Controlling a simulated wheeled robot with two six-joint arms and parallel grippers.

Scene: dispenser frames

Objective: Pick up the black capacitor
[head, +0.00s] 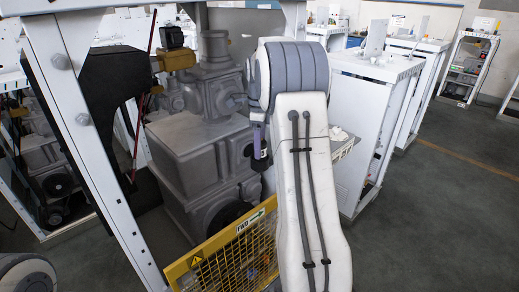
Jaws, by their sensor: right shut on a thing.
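My right arm rises from the bottom centre and bends away at a grey-ribbed joint. My right gripper (260,160) is partly hidden behind this arm, beside the grey machine. A slim purple-grey part with a dark lower end shows there. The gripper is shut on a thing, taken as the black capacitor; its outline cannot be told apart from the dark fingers. My left gripper is out of view; only a rounded piece of my left arm shows at the bottom left corner.
A grey machine (200,150) stands inside a white frame (88,130) close to the left of my right arm. A yellow mesh guard (228,262) is low in front. White cabinets (365,130) stand to the right. The floor (445,220) at the right is clear.

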